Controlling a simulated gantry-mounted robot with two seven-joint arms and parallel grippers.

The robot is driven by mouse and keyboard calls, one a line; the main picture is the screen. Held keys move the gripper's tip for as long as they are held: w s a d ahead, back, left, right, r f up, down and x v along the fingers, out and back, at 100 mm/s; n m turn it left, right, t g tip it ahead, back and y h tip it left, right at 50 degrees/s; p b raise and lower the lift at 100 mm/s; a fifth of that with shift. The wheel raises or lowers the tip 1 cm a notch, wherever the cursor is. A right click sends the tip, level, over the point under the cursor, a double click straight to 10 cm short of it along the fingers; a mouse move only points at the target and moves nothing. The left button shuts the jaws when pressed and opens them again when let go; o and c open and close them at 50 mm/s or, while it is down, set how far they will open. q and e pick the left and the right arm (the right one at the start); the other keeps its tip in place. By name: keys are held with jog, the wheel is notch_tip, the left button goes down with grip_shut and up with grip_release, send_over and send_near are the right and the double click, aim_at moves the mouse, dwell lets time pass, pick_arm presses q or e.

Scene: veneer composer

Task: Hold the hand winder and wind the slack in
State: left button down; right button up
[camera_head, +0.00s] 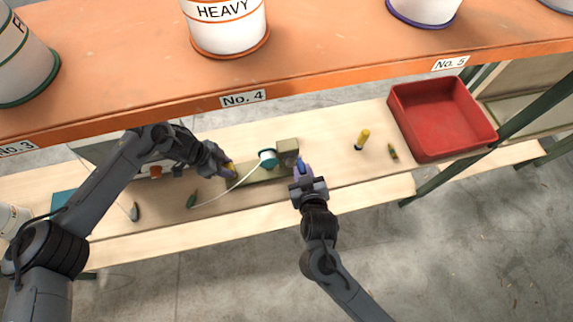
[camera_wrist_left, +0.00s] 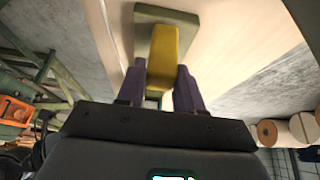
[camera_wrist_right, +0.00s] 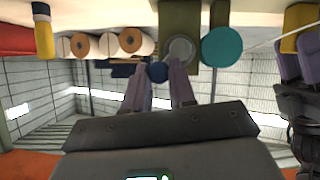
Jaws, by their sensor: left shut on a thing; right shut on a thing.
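The hand winder has an olive base (camera_head: 262,173), a yellow handle (camera_head: 229,169), a teal spool (camera_head: 268,158) and an olive block (camera_head: 288,146). My left gripper (camera_head: 228,172) is shut on the yellow handle, which also shows between its fingers in the left wrist view (camera_wrist_left: 171,55). My right gripper (camera_head: 302,170) is shut on the crank's small blue knob (camera_wrist_right: 158,72), beside a grey disc (camera_wrist_right: 180,50) on the block. In the right wrist view the teal spool (camera_wrist_right: 222,46) is right of the disc. A pale cord (camera_head: 226,189) runs from the spool, sagging left across the bench.
A red bin (camera_head: 440,118) stands on the bench at right. A yellow-handled tool (camera_head: 362,138) and small green pieces (camera_head: 392,151) lie nearby. An orange shelf (camera_head: 320,60) with white tubs overhangs the back. The bench's front edge is close to my arms.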

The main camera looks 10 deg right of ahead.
jog(key=shift+d+f, duration=0.15)
jog(key=o, duration=0.7)
jog(key=shift+c, duration=0.2)
jog(key=shift+a, duration=0.2)
jog(key=shift+c, duration=0.4)
